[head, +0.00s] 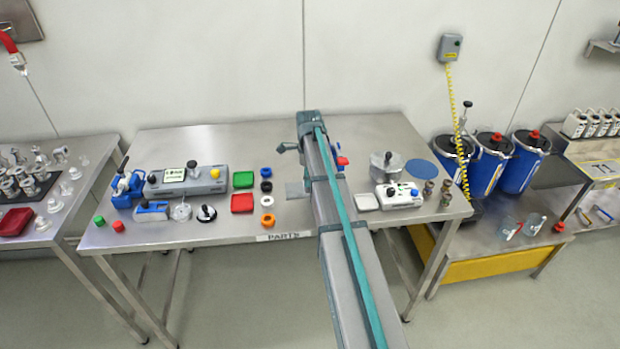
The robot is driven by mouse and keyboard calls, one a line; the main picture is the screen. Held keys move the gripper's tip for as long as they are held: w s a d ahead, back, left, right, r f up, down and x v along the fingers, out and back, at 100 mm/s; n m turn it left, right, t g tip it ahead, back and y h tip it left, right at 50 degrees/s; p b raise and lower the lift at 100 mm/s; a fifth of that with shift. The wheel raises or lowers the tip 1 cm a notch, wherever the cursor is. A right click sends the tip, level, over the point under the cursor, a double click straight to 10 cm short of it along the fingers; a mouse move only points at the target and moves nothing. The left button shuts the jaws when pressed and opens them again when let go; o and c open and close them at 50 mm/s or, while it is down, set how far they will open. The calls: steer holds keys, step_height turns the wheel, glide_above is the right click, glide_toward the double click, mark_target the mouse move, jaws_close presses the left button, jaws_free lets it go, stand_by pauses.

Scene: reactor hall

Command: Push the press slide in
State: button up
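My arm reaches across the middle of the steel table. A small grey part (288,148) juts out to the left of its far end and may belong to my gripper. The fingers are hidden, so I cannot tell whether they are open or shut. I cannot tell for sure which thing is the press slide. A blue device with a black-knobbed lever (125,186) stands at the table's left end, well away from my arm. A blue and red thing (341,160) shows just right of my arm and is partly hidden by it.
A grey box with a display (205,183), red and green trays (242,203) and coloured rings (267,220) lie left of my arm. A white device (398,197), a lidded metal pot (386,167) and a blue disc (422,169) are right. The table's back left is clear.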

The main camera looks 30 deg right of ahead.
steer(key=o, duration=0.4)
step_height(320, 180, up, 12)
steer(key=shift+r, duration=0.1)
stand_by(0.5)
